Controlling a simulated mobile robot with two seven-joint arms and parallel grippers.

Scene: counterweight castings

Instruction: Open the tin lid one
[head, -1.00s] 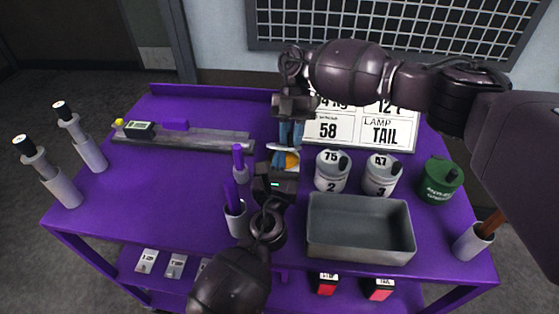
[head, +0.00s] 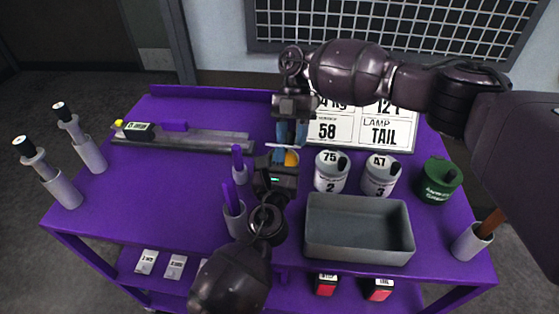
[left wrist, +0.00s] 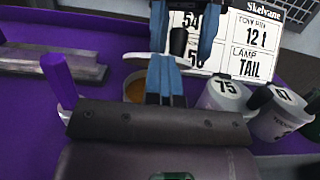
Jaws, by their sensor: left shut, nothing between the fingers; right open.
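The first tin (left wrist: 133,92) stands left of the tin marked 75 and 2; my left gripper hides much of it. Its pale lid (left wrist: 140,56) is raised and tilted, with orange-brown contents showing below; these also show in the head view (head: 291,159). The lid's black knob (left wrist: 179,42) appears between the blue fingers of my right gripper (head: 291,142), which is open and points down from above. My left gripper (head: 280,156) is shut and empty, its fingertips (left wrist: 166,62) at the lid's near edge. Whether they touch it is unclear.
Tin 75 (head: 331,172) and tin 47 (head: 380,176) stand to the right, a grey tray (head: 358,251) in front of them. A green canister (head: 440,181) is farther right. A holder with a purple stick (head: 235,220) stands close to my left arm. A sign (head: 385,132) stands behind.

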